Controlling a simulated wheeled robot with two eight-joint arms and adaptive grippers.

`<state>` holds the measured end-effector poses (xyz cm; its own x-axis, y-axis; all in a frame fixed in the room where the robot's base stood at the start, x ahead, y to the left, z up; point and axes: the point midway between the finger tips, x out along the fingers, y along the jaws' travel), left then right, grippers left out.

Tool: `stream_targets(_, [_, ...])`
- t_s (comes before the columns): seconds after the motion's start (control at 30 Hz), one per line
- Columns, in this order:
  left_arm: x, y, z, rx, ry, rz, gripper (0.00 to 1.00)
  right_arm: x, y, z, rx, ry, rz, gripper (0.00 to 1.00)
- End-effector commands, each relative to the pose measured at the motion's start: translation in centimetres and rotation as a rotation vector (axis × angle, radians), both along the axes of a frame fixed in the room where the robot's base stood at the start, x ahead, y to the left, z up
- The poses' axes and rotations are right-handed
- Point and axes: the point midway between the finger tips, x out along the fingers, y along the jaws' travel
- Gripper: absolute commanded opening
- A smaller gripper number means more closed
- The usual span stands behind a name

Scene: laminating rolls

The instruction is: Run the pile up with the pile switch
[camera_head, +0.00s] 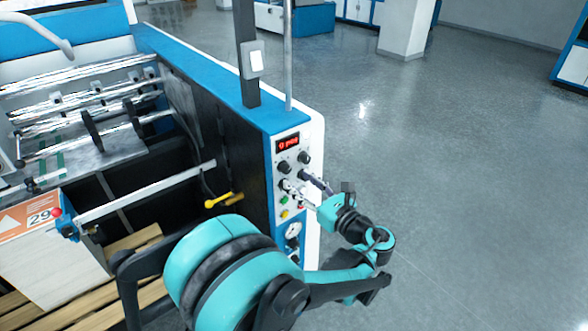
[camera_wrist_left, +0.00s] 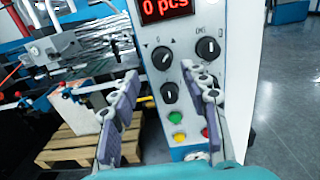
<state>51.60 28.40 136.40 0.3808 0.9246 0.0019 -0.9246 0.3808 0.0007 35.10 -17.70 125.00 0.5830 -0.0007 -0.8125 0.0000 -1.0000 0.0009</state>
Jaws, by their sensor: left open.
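The control panel (camera_head: 284,160) on the machine's end face carries a red display reading "0 pcs" and several black knobs. In the left wrist view, an upper left knob (camera_wrist_left: 162,57), a lower left knob (camera_wrist_left: 168,93) and an upper right knob (camera_wrist_left: 208,48) show. I cannot read for sure which is the pile switch. My left gripper (camera_head: 298,187) is open in front of the panel. In the left wrist view its fingers (camera_wrist_left: 162,72) stand apart with the two left knobs between them in the picture; contact cannot be told. My right gripper is not in view.
A white stack marked 29 (camera_head: 62,262) stands on a wooden pallet (camera_head: 140,238) at left. A yellow handle (camera_head: 222,200) juts out left of the panel. Floor to the right is clear.

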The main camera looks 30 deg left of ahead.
Motion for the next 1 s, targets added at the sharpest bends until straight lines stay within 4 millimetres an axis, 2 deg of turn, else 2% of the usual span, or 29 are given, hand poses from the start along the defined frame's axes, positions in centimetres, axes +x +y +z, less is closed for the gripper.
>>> stream_targets(0.1, [0.8,2.0,0.1,-0.001,-0.001,0.003,0.46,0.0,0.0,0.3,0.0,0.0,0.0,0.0])
stream_targets(0.3, [1.7,4.0,0.0,-0.003,-0.001,0.0,0.46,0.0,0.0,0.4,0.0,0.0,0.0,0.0])
stream_targets(0.63, [1.9,4.3,0.0,-0.003,-0.002,-0.002,0.46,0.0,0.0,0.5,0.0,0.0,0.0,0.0])
stream_targets(0.8, [1.9,4.3,0.0,-0.003,-0.002,-0.002,0.01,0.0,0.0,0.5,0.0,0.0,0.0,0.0])
stream_targets(1.0, [1.9,4.3,0.0,-0.004,-0.004,-0.002,0.0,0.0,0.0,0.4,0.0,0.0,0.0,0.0])
